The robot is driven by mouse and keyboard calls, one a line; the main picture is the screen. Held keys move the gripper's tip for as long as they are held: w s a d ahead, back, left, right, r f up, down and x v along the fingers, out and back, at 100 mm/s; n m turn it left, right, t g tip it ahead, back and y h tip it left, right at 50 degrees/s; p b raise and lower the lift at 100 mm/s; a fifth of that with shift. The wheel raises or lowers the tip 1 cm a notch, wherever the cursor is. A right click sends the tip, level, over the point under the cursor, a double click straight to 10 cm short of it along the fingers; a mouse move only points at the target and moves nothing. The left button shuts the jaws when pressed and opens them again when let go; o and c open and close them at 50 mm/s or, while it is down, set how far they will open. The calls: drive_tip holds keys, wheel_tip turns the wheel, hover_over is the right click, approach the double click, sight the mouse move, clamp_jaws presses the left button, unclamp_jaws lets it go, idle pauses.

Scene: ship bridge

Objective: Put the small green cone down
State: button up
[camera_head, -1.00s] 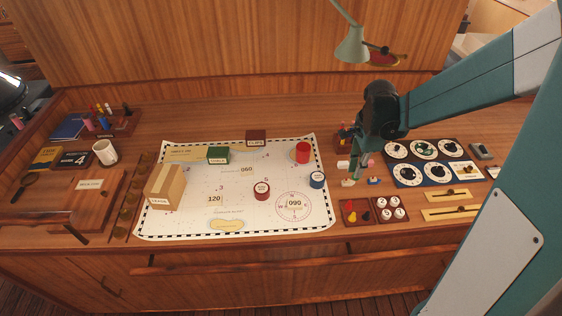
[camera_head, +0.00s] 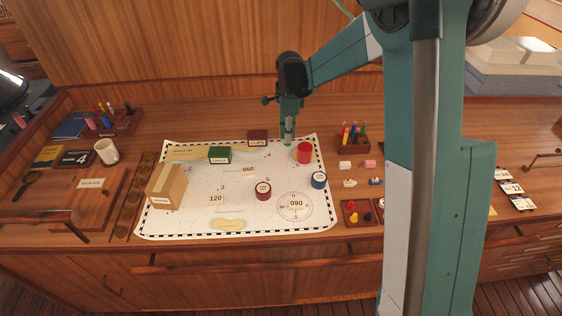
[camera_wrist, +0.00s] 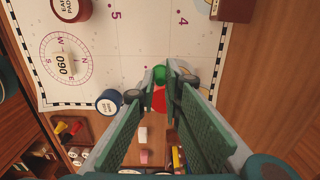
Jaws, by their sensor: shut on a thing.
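My gripper (camera_head: 288,138) points down at the back edge of the white chart, between the brown box and the red cylinder. It is shut on the small green cone (camera_wrist: 159,74), which shows between the fingertips in the wrist view; it is a tiny green spot in the head view (camera_head: 288,143). The fingers hide part of the cone. I cannot tell whether its base touches the surface.
The chart (camera_head: 240,210) bears a red cylinder (camera_head: 304,153), a green box (camera_head: 220,155), a cardboard box (camera_head: 167,187) and round red and blue (camera_head: 319,180) tins. The brown box (camera_head: 257,137) stands left of my gripper. The chart's middle has free room.

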drive_tip(key=a, duration=0.1)
drive_tip(key=w+a, duration=0.1)
drive_tip(key=shift+a, duration=0.35)
drive_tip(key=shift+f, duration=0.15)
drive_tip(key=shift+f, duration=3.05)
drive_tip(key=shift+f, duration=0.15)
drive_tip(key=shift+f+p, duration=0.3)
drive_tip(key=shift+f, duration=1.4)
drive_tip(key=shift+f, duration=0.15)
drive_tip(key=o, duration=0.7)
drive_tip(key=shift+o, duration=0.3)
